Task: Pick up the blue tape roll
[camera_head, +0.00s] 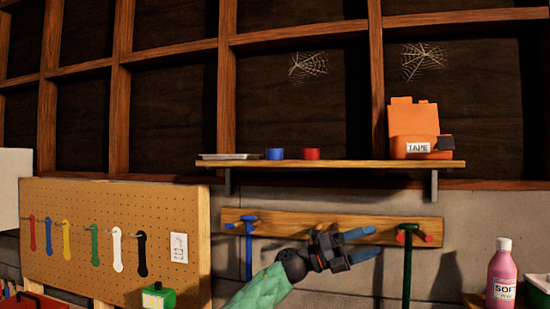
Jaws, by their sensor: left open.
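The blue tape roll (275,154) sits on the wooden wall shelf (350,164), left of a red roll (311,154). My left gripper (368,244) is below the shelf and to the right of the blue roll, in front of the wooden hook rail. Its blue-tipped fingers point right and are apart, with nothing between them. It is well clear of the roll. My right gripper is not in view.
A flat tray (230,156) lies left of the blue roll on the shelf. Tools hang from the rail (285,226) below. A pegboard (100,230) stands left; a pink bottle (501,275) stands lower right.

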